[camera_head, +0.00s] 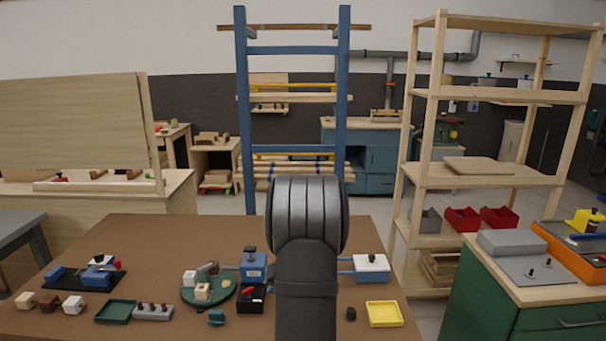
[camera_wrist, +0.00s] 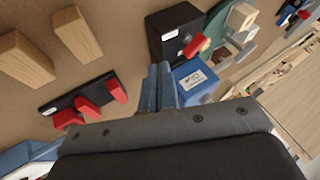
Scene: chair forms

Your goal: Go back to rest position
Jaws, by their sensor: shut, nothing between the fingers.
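In the wrist view my gripper (camera_wrist: 160,72) shows two blue-grey fingers pressed together with nothing between them. They point over the brown worktop (camera_wrist: 125,20), beside a blue box with a white label (camera_wrist: 194,79). In the head view my dark grey arm stands upright in front of the worktop (camera_head: 225,235), and the gripper itself is hidden behind it.
In the wrist view, a black box (camera_wrist: 172,32), a black strip with red pieces (camera_wrist: 65,102) and two wooden blocks (camera_wrist: 26,59) lie near the gripper. The head view shows a green round tray (camera_head: 190,296), a yellow tray (camera_head: 383,314) and a wooden shelf (camera_head: 480,180).

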